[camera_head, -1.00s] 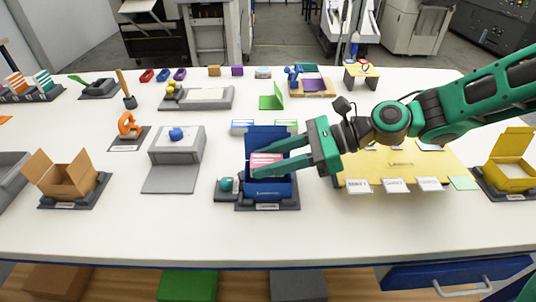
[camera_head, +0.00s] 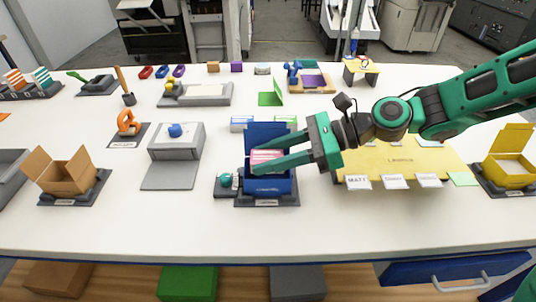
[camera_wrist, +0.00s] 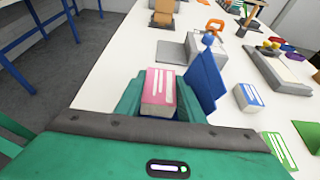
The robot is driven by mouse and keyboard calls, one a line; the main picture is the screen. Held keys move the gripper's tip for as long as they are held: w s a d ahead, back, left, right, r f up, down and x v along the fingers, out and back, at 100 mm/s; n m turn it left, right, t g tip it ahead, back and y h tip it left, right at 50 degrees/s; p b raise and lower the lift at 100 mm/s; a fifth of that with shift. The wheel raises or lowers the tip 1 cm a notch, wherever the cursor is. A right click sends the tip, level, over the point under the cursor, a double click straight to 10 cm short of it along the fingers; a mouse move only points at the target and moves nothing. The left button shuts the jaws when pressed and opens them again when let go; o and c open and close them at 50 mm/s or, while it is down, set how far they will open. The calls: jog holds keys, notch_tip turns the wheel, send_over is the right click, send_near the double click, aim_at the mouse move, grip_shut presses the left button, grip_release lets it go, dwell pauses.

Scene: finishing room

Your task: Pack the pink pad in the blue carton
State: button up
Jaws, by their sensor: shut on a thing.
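The blue carton (camera_head: 277,187) stands upright on a dark base at the middle front of the table, its lid raised at the back. In the wrist view its raised lid (camera_wrist: 207,80) shows to the right of the pad. The pink pad (camera_head: 262,157), with white stripes, is at the carton's open top; it also shows in the wrist view (camera_wrist: 160,88). My gripper (camera_head: 262,160) is shut on the pink pad, its green fingers reaching in from the right. The pad's lower part is hidden, so I cannot tell how deep it sits.
A small teal item (camera_head: 226,181) on a dark stand is just left of the carton. A yellow mat with white labels (camera_head: 400,160) lies to the right. Bare table is in front.

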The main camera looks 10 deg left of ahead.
jog(key=shift+f, duration=0.5)
dwell(0.3)
jog(key=o, duration=1.2)
jog(key=shift+r, duration=5.05)
